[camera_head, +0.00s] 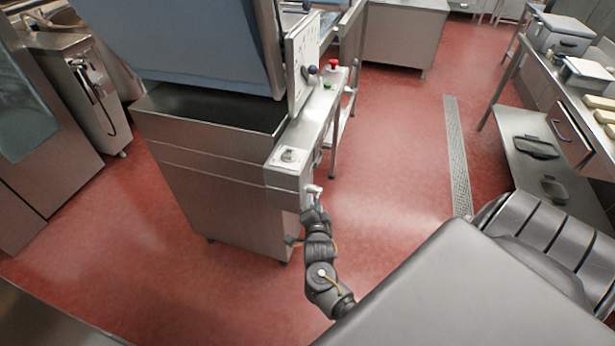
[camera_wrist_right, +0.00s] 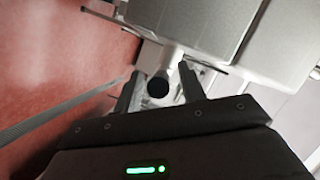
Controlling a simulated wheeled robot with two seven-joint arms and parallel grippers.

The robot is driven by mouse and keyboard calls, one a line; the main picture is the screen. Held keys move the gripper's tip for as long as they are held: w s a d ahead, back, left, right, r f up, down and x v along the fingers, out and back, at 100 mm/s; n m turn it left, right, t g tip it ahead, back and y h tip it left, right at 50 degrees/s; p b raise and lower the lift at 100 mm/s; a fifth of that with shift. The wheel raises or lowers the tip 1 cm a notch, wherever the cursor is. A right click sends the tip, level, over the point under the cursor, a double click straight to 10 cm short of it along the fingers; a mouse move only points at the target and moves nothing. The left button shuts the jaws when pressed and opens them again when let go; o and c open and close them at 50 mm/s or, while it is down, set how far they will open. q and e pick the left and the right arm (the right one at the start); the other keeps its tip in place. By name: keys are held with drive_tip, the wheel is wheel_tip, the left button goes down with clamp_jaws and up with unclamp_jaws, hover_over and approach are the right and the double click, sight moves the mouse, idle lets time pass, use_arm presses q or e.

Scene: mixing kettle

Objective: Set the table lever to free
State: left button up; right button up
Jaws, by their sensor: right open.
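My right gripper (camera_head: 314,203) is at the right side of the steel kettle housing (camera_head: 225,190), below its front corner. In the right wrist view the two dark fingers (camera_wrist_right: 160,74) are apart, with a dark round knob (camera_wrist_right: 158,88) between them. The knob sits on the end of a pale lever (camera_wrist_right: 172,60) that comes from the housing. In the head view a small pale piece of this lever (camera_head: 312,189) shows just above the gripper. Whether the fingers touch the knob, I cannot tell. The lever's marked setting is not readable. My left gripper is not in view.
The large blue-grey kettle body (camera_head: 195,35) rises above the housing. Open red floor (camera_head: 395,180) lies to the right.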

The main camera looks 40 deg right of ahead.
drive_tip(key=shift+w+d, duration=0.1)
drive_tip(key=shift+b+x, duration=0.5)
drive_tip(key=shift+x, duration=0.35)
